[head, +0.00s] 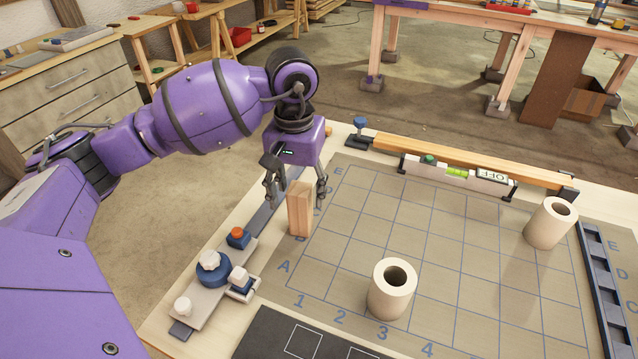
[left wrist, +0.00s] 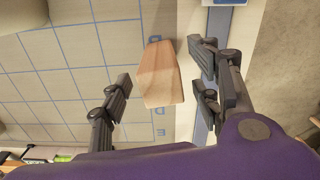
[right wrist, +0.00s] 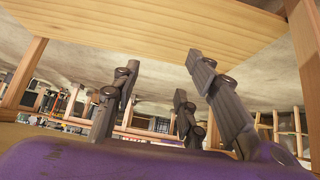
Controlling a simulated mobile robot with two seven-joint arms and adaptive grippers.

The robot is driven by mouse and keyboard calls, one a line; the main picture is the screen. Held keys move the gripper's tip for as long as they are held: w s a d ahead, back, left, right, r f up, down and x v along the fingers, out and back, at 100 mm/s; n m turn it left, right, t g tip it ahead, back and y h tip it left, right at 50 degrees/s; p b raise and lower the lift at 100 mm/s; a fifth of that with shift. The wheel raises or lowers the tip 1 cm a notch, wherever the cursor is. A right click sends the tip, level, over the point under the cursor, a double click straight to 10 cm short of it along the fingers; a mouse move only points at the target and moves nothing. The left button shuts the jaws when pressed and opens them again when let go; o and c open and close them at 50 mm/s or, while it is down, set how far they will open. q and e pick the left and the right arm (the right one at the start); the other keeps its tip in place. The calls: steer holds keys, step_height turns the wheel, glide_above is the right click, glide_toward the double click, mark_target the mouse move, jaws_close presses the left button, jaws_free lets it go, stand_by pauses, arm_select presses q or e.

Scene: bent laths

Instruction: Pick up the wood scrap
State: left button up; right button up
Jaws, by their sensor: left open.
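The wood scrap (head: 300,209) is a small light-brown block standing upright at the left edge of the gridded mat, near the letter B. My left gripper (head: 297,190) is open just behind and above it, fingers pointing down. In the left wrist view the wood scrap (left wrist: 160,74) shows between the two sides of the open left gripper (left wrist: 160,90), with gaps on both sides and no visible contact. My right gripper (right wrist: 160,95) shows only in the right wrist view, with its fingers spread apart and nothing between them, under a wooden surface.
Two cream tubes stand on the mat (head: 450,240), one at the front (head: 392,289) and one at the right (head: 551,223). A grey rail with knobs (head: 215,285) runs along the left. A spirit level (head: 458,174) and a wooden bar (head: 470,165) lie along the back.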

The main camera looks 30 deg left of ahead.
mark_target(301, 213)
arm_select(q)
steer(key=shift+s, duration=0.1)
step_height(301, 213, down, 3)
steer(key=shift+r, duration=0.15)
steer(key=f, duration=0.3)
steer(key=f+p, duration=0.1)
steer(key=f, duration=0.1)
steer(key=shift+w, duration=0.35)
steer(key=shift+r, duration=0.1)
steer(key=c, duration=1.3)
arm_select(e)
steer(key=shift+s+d+r, duration=0.1)
steer(key=shift+s+d, duration=0.05)
steer(key=shift+s, duration=0.35)
steer(key=shift+s+d+r, duration=0.1)
steer(key=shift+s, duration=0.4)
arm_select(q)
steer(key=shift+r, duration=0.15)
